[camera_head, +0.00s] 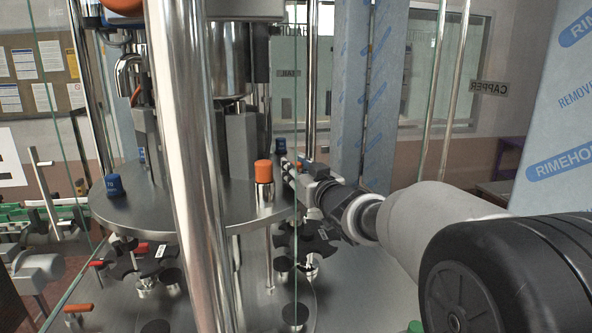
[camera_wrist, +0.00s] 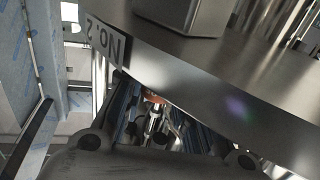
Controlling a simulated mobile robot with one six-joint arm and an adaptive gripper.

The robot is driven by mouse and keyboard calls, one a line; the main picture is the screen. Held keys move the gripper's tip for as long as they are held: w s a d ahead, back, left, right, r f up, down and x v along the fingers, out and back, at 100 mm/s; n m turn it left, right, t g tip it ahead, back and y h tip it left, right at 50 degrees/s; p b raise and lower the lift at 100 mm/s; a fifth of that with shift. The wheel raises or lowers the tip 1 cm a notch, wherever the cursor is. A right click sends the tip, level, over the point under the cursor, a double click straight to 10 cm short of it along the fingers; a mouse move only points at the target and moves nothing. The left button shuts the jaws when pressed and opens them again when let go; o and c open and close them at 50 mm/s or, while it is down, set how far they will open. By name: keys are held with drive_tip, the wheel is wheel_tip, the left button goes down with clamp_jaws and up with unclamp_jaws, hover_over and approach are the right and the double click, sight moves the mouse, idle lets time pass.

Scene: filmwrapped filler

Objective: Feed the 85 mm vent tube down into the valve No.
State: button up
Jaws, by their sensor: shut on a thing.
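My gripper (camera_head: 292,170) reaches in from the right to the rim of the round metal plate (camera_head: 215,208). In the wrist view my gripper (camera_wrist: 165,125) is shut, with its dark fingers under the plate's edge. A small bright metal piece with an orange part above it (camera_wrist: 155,98) shows between the fingers; I take the metal piece for the vent tube (camera_wrist: 155,116), but its ends are hidden. A label reading No. 2 (camera_wrist: 105,44) is on the plate's rim, upside down in the wrist view. The valve opening cannot be made out.
An orange-capped metal post (camera_head: 264,184) stands on the plate just left of my gripper. Blue caps (camera_head: 114,185) (camera_head: 281,146) stand near its rim. A thick chrome column (camera_head: 187,150) blocks part of the view. Dark star wheels (camera_head: 305,237) lie below. Film-wrapped panels (camera_head: 560,110) stand at right.

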drive_tip(key=shift+f, duration=0.1)
drive_tip(key=o, duration=1.2)
drive_tip(key=v, duration=1.2)
drive_tip(key=s+d+f+m+g+h+b, duration=0.2)
drive_tip(key=s+d+f+m+h+b, duration=0.1)
drive_tip(key=s+d+f+h+b, duration=0.35)
drive_tip(key=s+d+f+g+b, duration=0.1)
drive_tip(key=s+f+g, duration=0.2)
drive_tip(key=s+f, duration=0.4)
drive_tip(key=s+d+f+m+g+b, duration=0.1)
drive_tip(key=s+f+g+b, duration=0.1)
drive_tip(key=s+f, duration=0.6)
drive_tip(key=s+d+f+g+h+b, duration=0.1)
drive_tip(key=s+f+g, duration=0.3)
drive_tip(key=s+f, duration=0.4)
drive_tip(key=shift+s+m+g, duration=0.4)
drive_tip(key=shift+s, duration=2.6)
